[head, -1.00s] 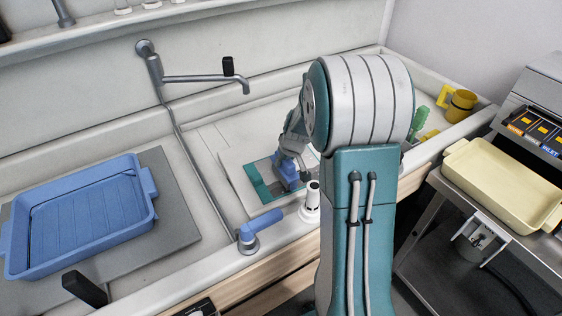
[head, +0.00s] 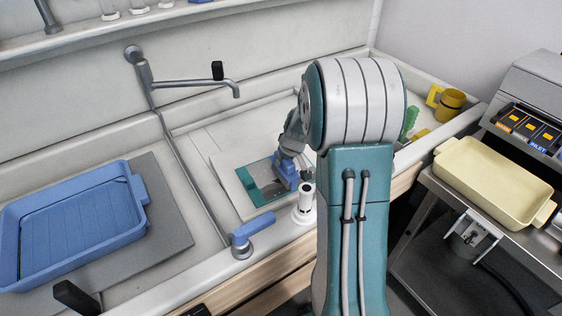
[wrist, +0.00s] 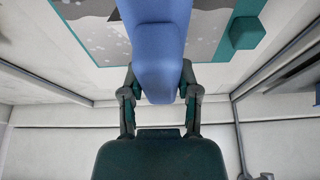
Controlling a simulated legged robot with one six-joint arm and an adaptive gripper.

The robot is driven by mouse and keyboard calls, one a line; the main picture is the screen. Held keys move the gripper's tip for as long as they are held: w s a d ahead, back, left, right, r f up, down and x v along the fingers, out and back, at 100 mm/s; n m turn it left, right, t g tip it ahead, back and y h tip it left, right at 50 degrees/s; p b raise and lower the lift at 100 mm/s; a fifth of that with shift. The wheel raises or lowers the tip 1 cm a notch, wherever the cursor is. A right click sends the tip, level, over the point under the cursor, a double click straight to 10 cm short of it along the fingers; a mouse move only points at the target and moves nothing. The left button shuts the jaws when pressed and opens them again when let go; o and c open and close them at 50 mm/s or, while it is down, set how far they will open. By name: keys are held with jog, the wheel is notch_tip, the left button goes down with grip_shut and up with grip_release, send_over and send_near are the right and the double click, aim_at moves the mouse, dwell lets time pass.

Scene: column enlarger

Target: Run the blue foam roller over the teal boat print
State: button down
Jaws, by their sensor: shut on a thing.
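The teal boat print (head: 246,190) lies flat on a white sheet in the sink, with a teal edge and a grey area showing. Its grey, white-speckled surface and teal border also show in the wrist view (wrist: 92,33). The blue foam roller (head: 288,173) is over the print's right part; whether it touches the print I cannot tell. My gripper (wrist: 160,88) is shut on the roller's blue body (wrist: 158,55), one finger on each side. In the head view my gripper (head: 288,157) is partly hidden by my arm. The print's far right part is hidden too.
A white cylinder (head: 305,200) and a blue-handled tap (head: 250,231) stand on the front rim near the print. A swing faucet (head: 190,83) reaches over the sink. A blue tray (head: 75,220) sits left; a cream tray (head: 495,185) is right.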

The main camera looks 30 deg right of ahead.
jog(key=shift+d, duration=1.15)
jog(key=shift+d, duration=0.15)
jog(key=shift+s+d, duration=0.1)
jog(key=shift+d, duration=1.75)
jog(key=shift+r, duration=2.45)
